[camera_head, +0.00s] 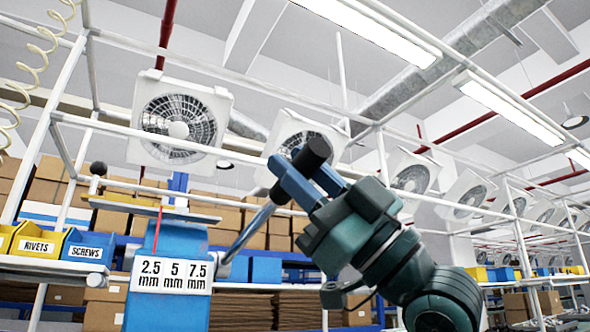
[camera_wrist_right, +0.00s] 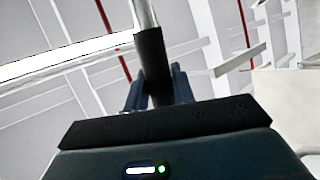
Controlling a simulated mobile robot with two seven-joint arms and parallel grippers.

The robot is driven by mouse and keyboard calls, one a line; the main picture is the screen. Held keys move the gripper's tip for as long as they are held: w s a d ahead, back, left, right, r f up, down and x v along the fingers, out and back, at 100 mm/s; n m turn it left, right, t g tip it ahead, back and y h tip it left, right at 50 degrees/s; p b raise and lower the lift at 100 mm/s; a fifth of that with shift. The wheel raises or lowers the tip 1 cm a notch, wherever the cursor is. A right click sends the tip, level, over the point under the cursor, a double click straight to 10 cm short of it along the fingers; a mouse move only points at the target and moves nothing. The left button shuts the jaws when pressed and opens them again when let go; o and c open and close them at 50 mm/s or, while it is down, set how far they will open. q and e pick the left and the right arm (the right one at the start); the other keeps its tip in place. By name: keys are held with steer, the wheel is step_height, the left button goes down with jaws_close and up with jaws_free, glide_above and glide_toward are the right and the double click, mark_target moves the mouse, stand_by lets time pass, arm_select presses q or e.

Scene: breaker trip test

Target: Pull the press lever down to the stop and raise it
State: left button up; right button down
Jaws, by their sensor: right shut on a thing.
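The press (camera_head: 165,307) is a blue body at the lower left of the head view, with a white plate (camera_head: 170,275) reading 2.5, 5 and 7.5 mm and a thin red pointer (camera_head: 158,228) above it. Its lever is a silver rod (camera_head: 248,232) slanting up to the right to a black grip (camera_head: 313,150). My right gripper (camera_head: 300,174) is shut on the black grip, its blue fingers on either side. In the wrist view the grip (camera_wrist_right: 153,60) stands between the fingers (camera_wrist_right: 157,88), with the rod (camera_wrist_right: 145,14) running on above. My left gripper is not in view.
A yellow RIVETS bin (camera_head: 38,243) and a blue SCREWS bin (camera_head: 88,247) stand on a shelf left of the press. White frame posts, wall fans (camera_head: 180,120) and stacked cardboard boxes (camera_head: 110,222) lie behind. A coiled cream hose (camera_head: 40,50) hangs at the upper left.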

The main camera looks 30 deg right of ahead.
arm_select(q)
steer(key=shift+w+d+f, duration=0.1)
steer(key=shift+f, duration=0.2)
arm_select(e)
steer(key=shift+s+a+f+n+g+y, duration=0.1)
steer(key=shift+s+f+n+g+y, duration=0.05)
steer(key=shift+f+n+g+y, duration=0.2)
steer(key=c, duration=1.2)
jaws_free()
steer(key=shift+d+f, duration=0.35)
steer(key=shift+f, duration=0.05)
arm_select(q)
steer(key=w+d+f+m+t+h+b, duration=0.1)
steer(key=b, duration=0.3)
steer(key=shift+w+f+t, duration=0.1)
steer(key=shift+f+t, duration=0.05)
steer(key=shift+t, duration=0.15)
arm_select(e)
steer(key=v, duration=1.2)
steer(key=shift+s, duration=0.2)
